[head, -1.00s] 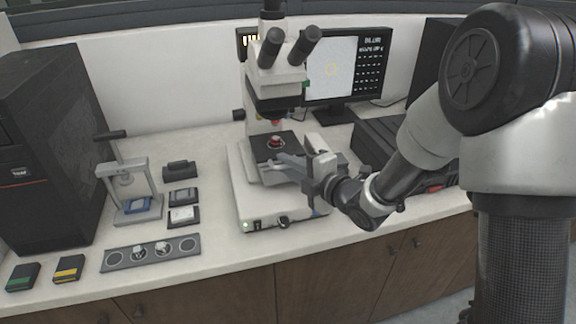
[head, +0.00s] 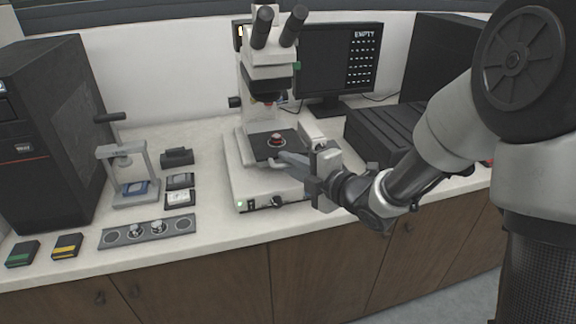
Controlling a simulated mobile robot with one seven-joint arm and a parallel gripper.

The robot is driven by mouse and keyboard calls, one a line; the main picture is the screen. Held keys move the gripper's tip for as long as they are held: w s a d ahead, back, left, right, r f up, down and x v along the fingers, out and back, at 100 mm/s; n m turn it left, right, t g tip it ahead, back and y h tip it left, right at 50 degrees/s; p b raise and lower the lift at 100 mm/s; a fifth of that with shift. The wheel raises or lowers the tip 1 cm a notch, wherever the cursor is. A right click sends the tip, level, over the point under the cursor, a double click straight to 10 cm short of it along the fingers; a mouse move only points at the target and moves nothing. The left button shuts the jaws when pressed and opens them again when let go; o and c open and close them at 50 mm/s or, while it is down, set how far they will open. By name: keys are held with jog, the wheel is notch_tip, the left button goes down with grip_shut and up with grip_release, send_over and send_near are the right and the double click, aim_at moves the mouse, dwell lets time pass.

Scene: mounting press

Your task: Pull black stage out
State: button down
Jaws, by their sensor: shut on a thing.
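The black stage (head: 259,150) is a flat dark plate on the white microscope (head: 270,85), pulled toward the front of its base. A small red and silver round sample (head: 277,139) sits on it. My gripper (head: 284,163) is shut at the stage's front edge, reaching in from the right. The exact grip spot is small and partly hidden by the fingers. The monitor (head: 339,62) behind is dark and reads "EMPTY".
A small mounting press (head: 128,185) stands at left, with small dark trays nearby. A grey holder strip (head: 111,237) with round pieces lies in front of it. A dark computer tower (head: 60,130) is at far left. A black box (head: 395,138) stands behind my arm.

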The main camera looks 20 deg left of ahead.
jog(key=shift+s+f, duration=0.15)
jog(key=shift+f, duration=0.2)
jog(key=c, duration=1.9)
grip_release()
jog(key=shift+o, duration=0.3)
jog(key=shift+r, duration=0.1)
jog(key=shift+d+r, duration=0.1)
jog(key=b+v, duration=0.6)
jog(key=v, duration=1.1)
jog(key=shift+d+r, duration=0.1)
jog(key=shift+d, duration=0.05)
